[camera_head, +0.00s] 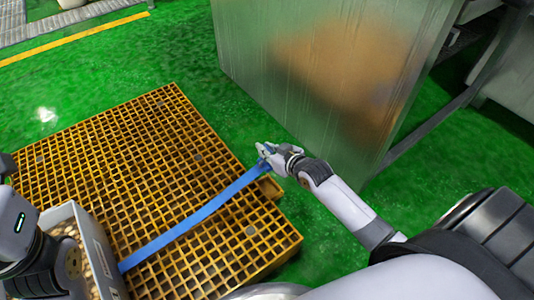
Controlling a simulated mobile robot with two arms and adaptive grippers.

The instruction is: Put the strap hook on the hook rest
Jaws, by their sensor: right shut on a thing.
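A long blue strap (192,217) runs diagonally over the yellow grating, from a light grey box (95,252) at the lower left up to my right gripper (266,154). My right gripper is shut on the strap's upper end, where the strap hook is. The hook is mostly hidden by the fingers and too small to make out. The gripper is just above the right edge of the grating. A small yellow ledge (271,188) sticks out from that edge below it; I cannot tell whether it is the hook rest. My left arm shows at the lower left, but its fingers do not.
The yellow grating platform (150,160) stands on a green floor (150,60). A large panel with a cloudy see-through face (310,80) rises behind my right gripper. The grey box holds small pale pieces. Open floor lies at the upper left.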

